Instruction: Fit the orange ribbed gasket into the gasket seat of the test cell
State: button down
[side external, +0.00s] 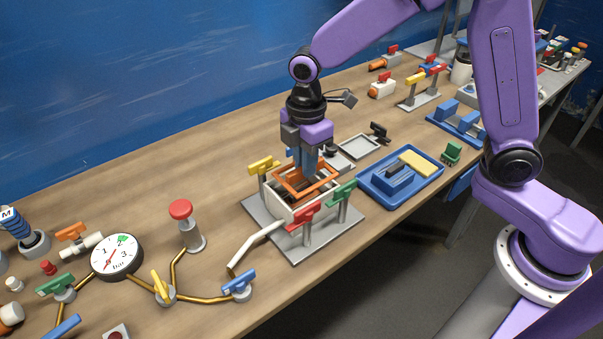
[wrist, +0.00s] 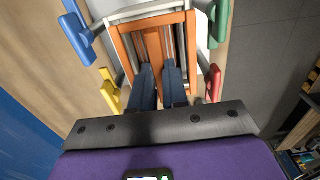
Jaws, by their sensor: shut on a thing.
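The orange ribbed gasket (side external: 322,184) is a rectangular frame at the top of the test cell (side external: 287,207), a white open box on a grey base plate. My gripper (side external: 305,173) points down over the cell, its blue fingers shut on the gasket. In the wrist view the fingertips (wrist: 158,68) close on the gasket's middle ribs, and its orange frame (wrist: 123,52) surrounds them. The gasket lies over the cell opening, roughly lined up with the walls. The seat is mostly hidden under it. I cannot tell whether the gasket touches the seat.
Clamps with yellow (side external: 263,165), red (side external: 302,215), green (side external: 342,191) and blue (wrist: 77,38) levers stand around the cell. A blue tray (side external: 425,190) is to the right, and a gauge (side external: 117,257) with pipework to the left. The table behind the cell at left is clear.

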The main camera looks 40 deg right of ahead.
jog(key=shift+w+a+f, duration=0.15)
jog(key=shift+w+f, duration=0.15)
jog(key=shift+f, duration=0.1)
jog(key=shift+w+f, duration=0.1)
jog(key=shift+f, duration=1.55)
jog(key=shift+f, duration=0.1)
jog(key=c, duration=1.1)
grip_release()
jog(key=shift+c, duration=0.2)
notch_tip(320, 180, up, 12)
